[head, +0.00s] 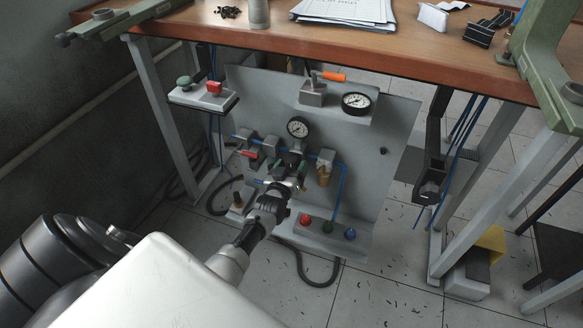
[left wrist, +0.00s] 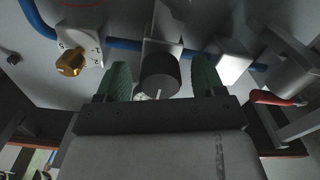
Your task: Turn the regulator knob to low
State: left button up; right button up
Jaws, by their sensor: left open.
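The regulator knob (left wrist: 160,76) is a dark round cap with a thin white mark on its face, seen in the left wrist view. My left gripper (head: 289,168) is open, with one green finger on each side of the knob. Small gaps seem to show between fingers and knob; I cannot tell whether either touches. In the head view the gripper largely hides the knob, below the round gauge (head: 298,128) on the grey panel (head: 385,145). The white mark points toward the gripper's palm in the wrist view. My right gripper is not in view.
A red-handled valve (head: 248,153) is left of the gripper, and a brass-bottomed unit (head: 323,174) with a blue hose is to its right. The wooden tabletop (head: 250,41) overhangs the panel. A second gauge (head: 356,102) is higher up.

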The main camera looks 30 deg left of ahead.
aim_at(291, 168)
pick_arm(q)
jog(key=p+v, duration=0.1)
jog(key=v, duration=0.3)
jog(key=shift+s+r+p, duration=0.1)
jog(key=shift+s+p, duration=0.05)
jog(key=shift+p, duration=0.2)
jog(key=p+v, duration=0.1)
jog(key=v, duration=0.5)
jog(key=shift+s, duration=0.25)
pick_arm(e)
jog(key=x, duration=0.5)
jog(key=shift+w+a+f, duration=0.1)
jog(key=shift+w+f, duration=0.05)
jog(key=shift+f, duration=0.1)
pick_arm(q)
jog(key=shift+d, duration=0.1)
